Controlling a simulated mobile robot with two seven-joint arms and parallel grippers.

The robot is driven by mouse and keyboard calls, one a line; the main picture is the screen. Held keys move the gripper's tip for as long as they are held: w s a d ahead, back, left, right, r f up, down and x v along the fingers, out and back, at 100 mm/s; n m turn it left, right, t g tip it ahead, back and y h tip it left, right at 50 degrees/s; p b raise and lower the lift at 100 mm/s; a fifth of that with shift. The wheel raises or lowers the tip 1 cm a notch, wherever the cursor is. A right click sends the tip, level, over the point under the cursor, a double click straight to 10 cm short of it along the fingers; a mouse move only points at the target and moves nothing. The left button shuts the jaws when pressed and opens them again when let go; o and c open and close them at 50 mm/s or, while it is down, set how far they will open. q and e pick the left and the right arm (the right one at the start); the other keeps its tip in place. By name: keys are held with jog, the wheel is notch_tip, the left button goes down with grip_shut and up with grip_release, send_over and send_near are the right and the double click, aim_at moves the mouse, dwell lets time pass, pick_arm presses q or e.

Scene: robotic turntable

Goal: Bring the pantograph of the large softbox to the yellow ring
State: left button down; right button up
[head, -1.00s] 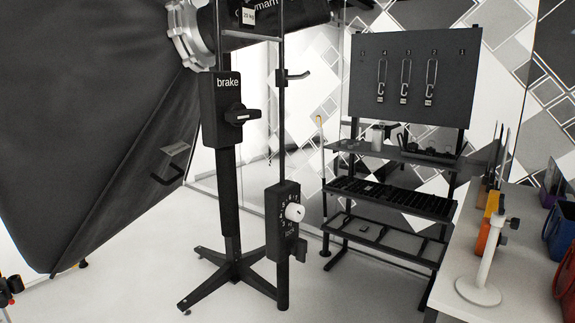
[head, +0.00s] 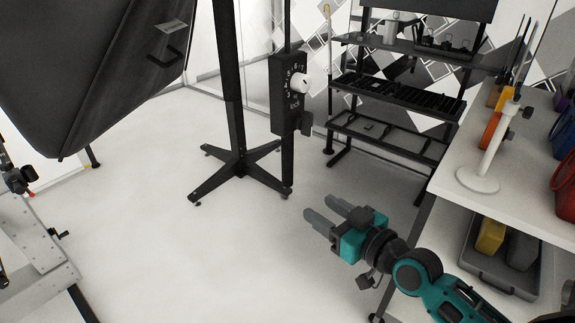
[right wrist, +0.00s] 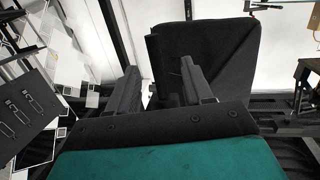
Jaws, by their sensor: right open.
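The large softbox (head: 95,75) is a big black hood at the left of the head view, with a small handle (head: 165,55) on its side. Next to it a black upright stand (head: 230,85) rests on a cross-shaped foot. A thin rod carries a black lock box (head: 285,110) with a white numbered dial; I cannot tell for sure which part is the pantograph. My right gripper (head: 328,212) is open and empty, low in front of the stand. Its fingers also show in the right wrist view (right wrist: 163,85), with a black panel beyond. I cannot make out a yellow ring. My left gripper is not in view.
A white table (head: 500,165) with a white stand and coloured holders is at the right, a grey bin (head: 500,270) below it. A black shelf rack (head: 400,105) stands behind. A metal bench (head: 40,250) is at the lower left. The floor between is clear.

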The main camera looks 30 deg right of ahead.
aim_at(292, 163)
jog(key=shift+t, duration=0.6)
jog(key=w+r, duration=0.1)
jog(key=w, duration=0.3)
jog(key=w+r+p, duration=0.1)
jog(key=w, duration=0.4)
jog(key=w+a+r, duration=0.1)
jog(key=w+r, duration=0.1)
jog(key=w, duration=0.2)
jog(key=shift+w, duration=0.3)
jog(key=shift+r, duration=0.1)
grip_shut()
